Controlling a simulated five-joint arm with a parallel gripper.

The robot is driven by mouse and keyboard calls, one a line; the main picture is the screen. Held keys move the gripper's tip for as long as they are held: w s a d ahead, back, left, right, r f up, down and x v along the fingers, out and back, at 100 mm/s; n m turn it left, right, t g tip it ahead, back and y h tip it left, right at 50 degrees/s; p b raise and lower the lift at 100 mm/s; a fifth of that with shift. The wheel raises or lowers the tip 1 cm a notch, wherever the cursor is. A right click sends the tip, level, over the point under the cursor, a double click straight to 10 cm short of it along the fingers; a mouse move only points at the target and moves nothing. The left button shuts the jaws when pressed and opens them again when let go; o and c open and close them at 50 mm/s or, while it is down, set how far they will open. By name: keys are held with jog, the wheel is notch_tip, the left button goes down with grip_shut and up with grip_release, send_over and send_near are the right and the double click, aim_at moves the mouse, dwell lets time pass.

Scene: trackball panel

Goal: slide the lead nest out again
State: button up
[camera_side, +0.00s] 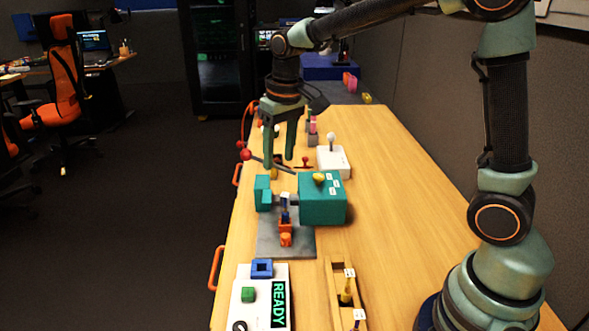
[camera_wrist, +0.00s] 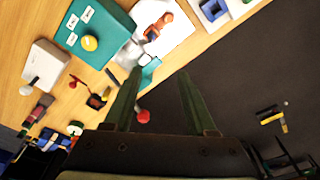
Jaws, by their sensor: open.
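A teal machine box (camera_side: 322,200) stands on a grey plate (camera_side: 270,243), with a smaller teal block (camera_side: 263,192) to its left. An orange holder (camera_side: 286,226) with a blue part sits on the plate in front of the box; I cannot tell for certain which piece is the lead nest. A red ball knob (camera_side: 245,154) on a dark rod sits left of my gripper (camera_side: 278,163). My gripper is open and empty, pointing down beyond the teal block. In the wrist view the red knob (camera_wrist: 143,116) shows between the fingers, and the teal box (camera_wrist: 95,32) lies at upper left.
A white box with a white knob (camera_side: 333,160) stands behind the teal box. In front are a white READY panel (camera_side: 262,300) with a blue square ring (camera_side: 262,268) and a wooden tray (camera_side: 334,283). The right of the table is bare. The table's left edge is close.

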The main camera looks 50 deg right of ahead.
notch_tip(320, 180, up, 10)
jog(key=w+d+t, duration=0.2)
jog(key=shift+d+f+m, duration=0.15)
jog(key=shift+m, duration=0.25)
jog(key=n+g, duration=0.1)
jog(key=g, duration=0.2)
send_near(286, 236)
jog(key=f, duration=0.8)
jog(key=shift+w+f, duration=0.25)
jog(key=shift+w, duration=0.05)
jog(key=shift+c, duration=0.4)
grip_shut()
jog(key=shift+r, duration=0.1)
